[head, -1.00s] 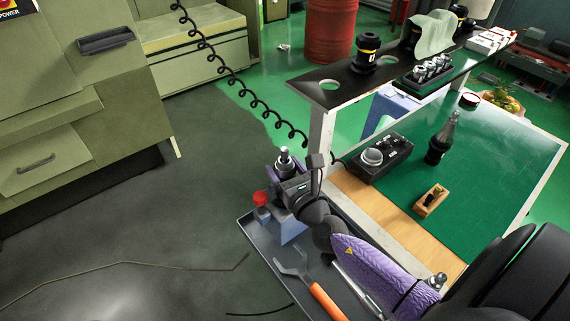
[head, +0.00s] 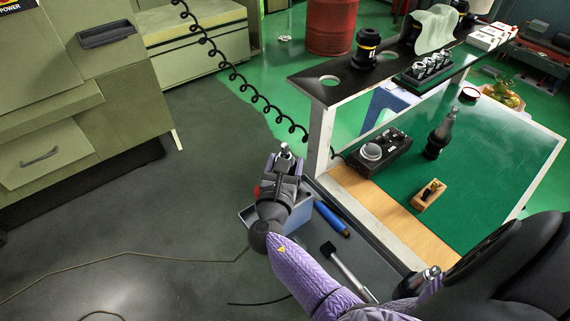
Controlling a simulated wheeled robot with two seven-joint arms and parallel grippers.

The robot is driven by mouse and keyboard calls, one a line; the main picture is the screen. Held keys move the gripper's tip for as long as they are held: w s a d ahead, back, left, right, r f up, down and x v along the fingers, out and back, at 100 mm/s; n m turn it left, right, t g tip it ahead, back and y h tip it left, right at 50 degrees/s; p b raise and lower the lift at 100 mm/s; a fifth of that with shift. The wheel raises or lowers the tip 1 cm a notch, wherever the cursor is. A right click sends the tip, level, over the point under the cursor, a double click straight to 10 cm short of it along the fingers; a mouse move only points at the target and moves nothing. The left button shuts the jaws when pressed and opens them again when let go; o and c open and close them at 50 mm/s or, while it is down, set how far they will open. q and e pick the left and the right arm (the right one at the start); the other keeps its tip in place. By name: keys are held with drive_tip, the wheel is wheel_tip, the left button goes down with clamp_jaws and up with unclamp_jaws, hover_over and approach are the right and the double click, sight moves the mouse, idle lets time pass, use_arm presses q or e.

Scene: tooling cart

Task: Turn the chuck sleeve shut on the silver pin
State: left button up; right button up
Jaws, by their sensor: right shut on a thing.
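My right gripper (head: 285,172) is at the top of the blue-grey clamping block (head: 299,216), its fingers pointing away from me. It is shut around the upright chuck, on what seems to be its sleeve, which the fingers mostly hide. The silver pin (head: 285,149) stands upright and sticks out above the fingers. I cannot tell how tight the sleeve sits on the pin. A red knob (head: 257,190) shows just left of the gripper, partly hidden by it. My left gripper is not in view.
The grey tray (head: 389,284) holds a blue-handled tool (head: 331,218) and a black-headed hammer (head: 345,268), right of my forearm. A black control box (head: 384,151) stands on the bench at right. A coiled cable (head: 233,76) hangs behind.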

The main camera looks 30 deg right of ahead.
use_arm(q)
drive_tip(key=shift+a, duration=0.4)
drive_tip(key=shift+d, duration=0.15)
use_arm(e)
drive_tip(key=o, duration=1)
drive_tip(key=shift+o, duration=0.9)
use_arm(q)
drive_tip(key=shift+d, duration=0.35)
